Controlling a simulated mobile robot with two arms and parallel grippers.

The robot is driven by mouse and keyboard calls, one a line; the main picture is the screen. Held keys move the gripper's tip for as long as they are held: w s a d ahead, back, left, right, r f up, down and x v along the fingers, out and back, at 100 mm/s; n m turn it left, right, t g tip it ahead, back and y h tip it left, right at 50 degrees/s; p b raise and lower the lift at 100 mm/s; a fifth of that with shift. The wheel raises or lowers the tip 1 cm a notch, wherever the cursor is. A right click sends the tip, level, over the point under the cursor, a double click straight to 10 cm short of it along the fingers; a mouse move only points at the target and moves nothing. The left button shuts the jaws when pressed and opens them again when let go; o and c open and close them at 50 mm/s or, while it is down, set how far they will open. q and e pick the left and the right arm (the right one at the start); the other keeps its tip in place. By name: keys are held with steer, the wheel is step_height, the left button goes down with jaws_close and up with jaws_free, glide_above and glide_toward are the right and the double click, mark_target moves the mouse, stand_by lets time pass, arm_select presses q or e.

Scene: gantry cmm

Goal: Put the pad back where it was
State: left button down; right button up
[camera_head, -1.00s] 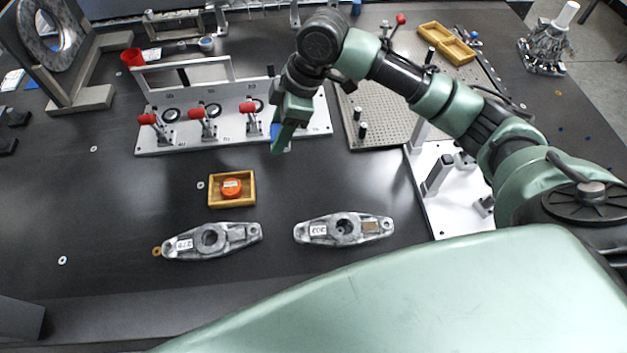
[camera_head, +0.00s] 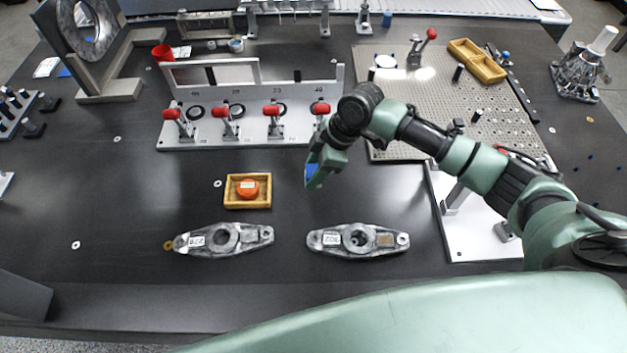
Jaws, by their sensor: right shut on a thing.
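My right gripper (camera_head: 316,172) is shut on a small blue pad (camera_head: 312,171), which shows mostly between the fingers. It holds the pad above the black table, in front of the white clamp fixture (camera_head: 165,138) and behind the right grey casting (camera_head: 390,240). The pad's lower edge is partly hidden by the fingers. I cannot tell its height above the table. My left gripper is not in view.
Red-handled clamps (camera_head: 272,111) line the fixture. A perforated plate (camera_head: 430,95) stands behind right. Bare table lies between tray and castings.

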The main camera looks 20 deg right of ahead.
steer(key=shift+f, duration=2.55)
steer(key=shift+f, duration=0.2)
steer(key=o, duration=1.2)
steer(key=shift+r, duration=0.15)
steer(key=v, duration=1.2)
steer(key=shift+b, duration=0.35)
